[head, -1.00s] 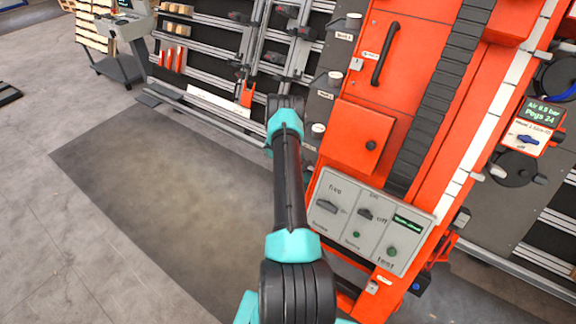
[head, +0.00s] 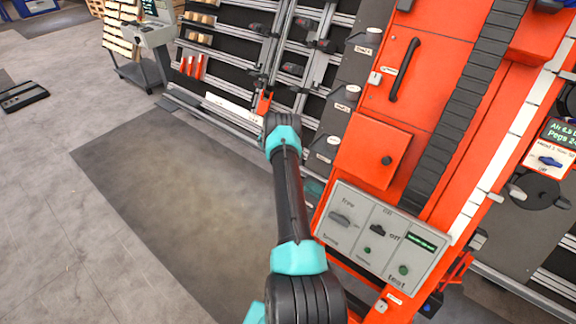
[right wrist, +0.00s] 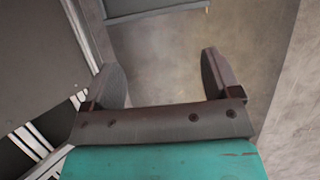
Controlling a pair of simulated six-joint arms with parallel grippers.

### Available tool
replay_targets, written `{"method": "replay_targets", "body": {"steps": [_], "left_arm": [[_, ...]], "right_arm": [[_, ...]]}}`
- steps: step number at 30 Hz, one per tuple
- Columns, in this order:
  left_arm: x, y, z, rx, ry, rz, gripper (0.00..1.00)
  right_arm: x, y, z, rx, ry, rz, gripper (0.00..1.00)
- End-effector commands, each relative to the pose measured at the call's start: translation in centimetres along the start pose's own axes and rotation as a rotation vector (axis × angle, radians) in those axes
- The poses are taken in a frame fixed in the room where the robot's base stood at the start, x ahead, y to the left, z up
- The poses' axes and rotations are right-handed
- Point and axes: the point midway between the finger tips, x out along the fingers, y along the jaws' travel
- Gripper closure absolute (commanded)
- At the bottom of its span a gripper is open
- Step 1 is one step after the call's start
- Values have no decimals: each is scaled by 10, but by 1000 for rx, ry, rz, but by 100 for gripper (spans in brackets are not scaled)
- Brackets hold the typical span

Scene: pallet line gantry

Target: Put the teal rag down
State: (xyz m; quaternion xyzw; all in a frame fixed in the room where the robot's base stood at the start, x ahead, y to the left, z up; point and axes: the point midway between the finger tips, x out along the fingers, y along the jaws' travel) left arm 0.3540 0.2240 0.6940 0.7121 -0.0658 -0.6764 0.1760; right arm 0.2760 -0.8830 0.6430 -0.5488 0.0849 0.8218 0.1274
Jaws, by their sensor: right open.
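I cannot make out a teal rag for certain in either view. My right gripper (right wrist: 162,68) is open in the right wrist view, with its two dark fingers wide apart. Nothing shows between them but bare floor beyond. The scratched teal surface along the bottom of that view looks like my own gripper housing. In the head view one of my arms, dark with teal joints, reaches from the bottom middle toward the machine; its gripper is hidden there. My left gripper is in neither view.
An orange machine (head: 361,155) with a grey control panel (head: 383,240) stands right of my arm. A rack of rails (head: 235,62) stands behind. A cart with a screen (head: 152,35) is at the back left. The dark floor mat (head: 170,200) is clear.

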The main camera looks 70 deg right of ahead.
Motion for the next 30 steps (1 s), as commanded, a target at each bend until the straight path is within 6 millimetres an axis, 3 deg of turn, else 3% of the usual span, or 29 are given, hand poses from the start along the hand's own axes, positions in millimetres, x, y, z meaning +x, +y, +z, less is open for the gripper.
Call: {"method": "replay_targets", "body": {"steps": [9,30], "left_arm": [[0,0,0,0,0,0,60],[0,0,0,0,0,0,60]], "right_arm": [[-10,0,-24,0,1,0,17],[-10,0,-25,0,0,0,17]]}}
